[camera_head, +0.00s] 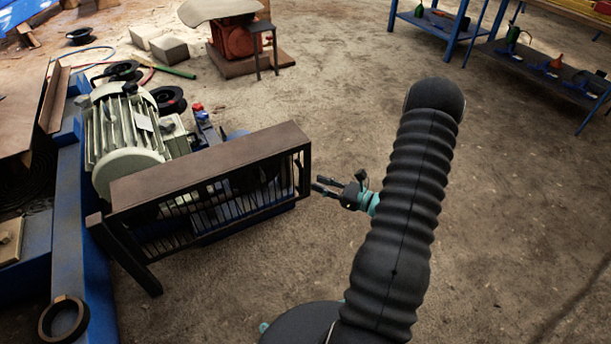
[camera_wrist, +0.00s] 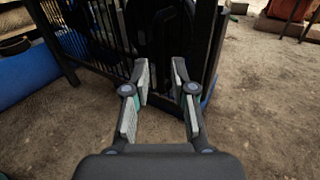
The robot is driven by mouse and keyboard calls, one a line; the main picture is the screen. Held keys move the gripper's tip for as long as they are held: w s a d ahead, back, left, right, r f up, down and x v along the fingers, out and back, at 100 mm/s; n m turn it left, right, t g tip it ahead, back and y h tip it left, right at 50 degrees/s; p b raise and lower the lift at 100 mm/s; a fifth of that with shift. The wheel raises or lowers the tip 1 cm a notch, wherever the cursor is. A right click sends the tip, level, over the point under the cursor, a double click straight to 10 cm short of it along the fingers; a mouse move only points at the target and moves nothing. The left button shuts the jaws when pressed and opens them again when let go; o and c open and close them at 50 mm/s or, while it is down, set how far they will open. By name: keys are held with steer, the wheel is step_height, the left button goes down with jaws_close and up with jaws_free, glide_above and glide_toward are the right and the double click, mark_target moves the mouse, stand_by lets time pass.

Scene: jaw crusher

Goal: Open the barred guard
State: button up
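The barred guard (camera_head: 205,168) is a dark brown metal cage with a solid top and vertical bars. It stands in front of the pale motor and looks closed over the drive parts. My gripper (camera_head: 316,186) is just right of the guard's right end, with its fingers pointing toward it. In the wrist view my gripper (camera_wrist: 160,76) is open, with nothing visible between the fingers. The guard's bars (camera_wrist: 108,28) show at upper left, and its dark corner post (camera_wrist: 215,50) rises just right of the right fingertip. Dark round parts show behind. I cannot tell whether a fingertip touches the guard.
The pale motor (camera_head: 122,135) sits on the blue machine frame (camera_head: 72,200) at left. A red machine (camera_head: 235,40) and a small stool (camera_head: 262,38) stand at the back. Blue workbenches (camera_head: 450,28) are at back right. The dirt floor right of the guard is open.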

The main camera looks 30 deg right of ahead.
mark_target(302, 191)
steer(key=x, duration=0.7)
steer(key=shift+c, duration=0.3)
jaws_close()
